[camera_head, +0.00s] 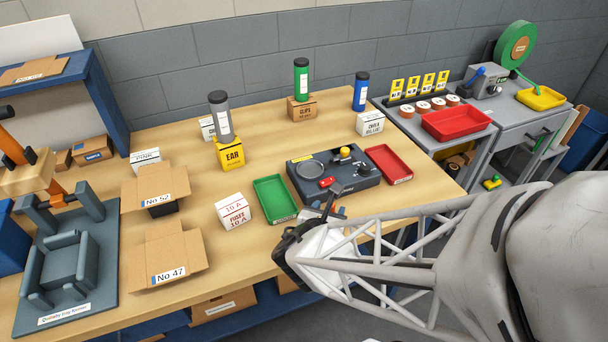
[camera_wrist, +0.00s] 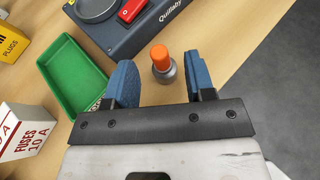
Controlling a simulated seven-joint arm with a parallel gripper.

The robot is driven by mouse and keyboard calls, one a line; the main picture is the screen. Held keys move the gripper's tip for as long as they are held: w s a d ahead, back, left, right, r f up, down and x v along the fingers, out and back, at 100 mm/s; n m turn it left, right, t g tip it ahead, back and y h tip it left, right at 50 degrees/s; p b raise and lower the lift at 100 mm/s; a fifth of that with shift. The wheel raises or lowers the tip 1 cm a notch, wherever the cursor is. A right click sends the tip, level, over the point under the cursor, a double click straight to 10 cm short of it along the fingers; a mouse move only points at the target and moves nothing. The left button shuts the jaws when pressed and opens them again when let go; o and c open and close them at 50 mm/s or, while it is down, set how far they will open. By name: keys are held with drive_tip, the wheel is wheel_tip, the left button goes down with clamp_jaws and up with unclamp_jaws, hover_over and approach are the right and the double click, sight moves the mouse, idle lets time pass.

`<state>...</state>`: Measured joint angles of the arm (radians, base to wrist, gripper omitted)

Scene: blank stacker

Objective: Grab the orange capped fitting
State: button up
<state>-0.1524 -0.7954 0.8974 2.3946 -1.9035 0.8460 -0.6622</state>
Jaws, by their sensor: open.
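The orange capped fitting (camera_wrist: 162,65) stands on the wooden table in the wrist view, with an orange cap on a grey metallic base. My gripper (camera_wrist: 160,72) is open, with one blue finger to the left of the fitting and one to the right in the picture. I see clear gaps on both sides and no contact; how far the fingertips are above the table is hard to tell. In the head view my gripper (camera_head: 330,212) is at the table's front edge, and I cannot make out the fitting there.
The grey device (camera_head: 335,175) with a red switch is just beyond the fitting. A green tray (camera_head: 275,199) and a fuses box (camera_head: 233,211) are to the left, a red tray (camera_head: 388,163) to the right. The table edge and floor are close on the right in the wrist view.

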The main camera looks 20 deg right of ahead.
drive_tip(key=shift+w+d, duration=0.1)
drive_tip(key=shift+w, duration=0.05)
drive_tip(key=shift+x, duration=2.4)
drive_tip(key=shift+c, duration=0.5)
clamp_jaws()
